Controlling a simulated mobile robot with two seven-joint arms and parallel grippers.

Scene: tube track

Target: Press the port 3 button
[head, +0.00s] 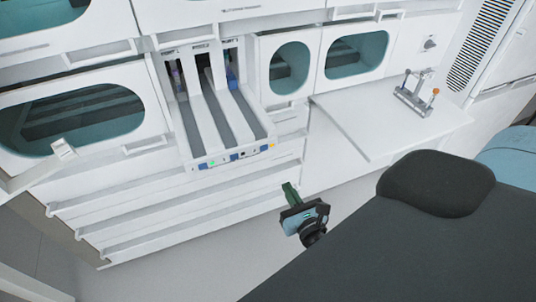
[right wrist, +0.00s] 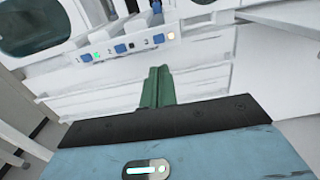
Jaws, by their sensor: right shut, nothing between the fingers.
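The track unit has a front strip (head: 222,161) with three blue buttons. The port 3 button (head: 263,149) is the rightmost, beside a small yellow-orange light; in the right wrist view the port 3 button (right wrist: 158,39) sits beside its numeral and the lit orange lamp (right wrist: 171,36). The port 1 button (right wrist: 86,58) has a green light beside it, and the port 2 button (right wrist: 120,48) is between them. My right gripper (head: 288,188) is shut and empty, below and right of the strip, apart from it. Its green fingers (right wrist: 158,76) show together in the right wrist view. My left gripper is out of view.
A white shelf (head: 375,125) with a small metal rack (head: 413,97) juts out right of the track unit. White ledges (head: 180,215) run below the strip. Space between my right gripper and the strip looks clear.

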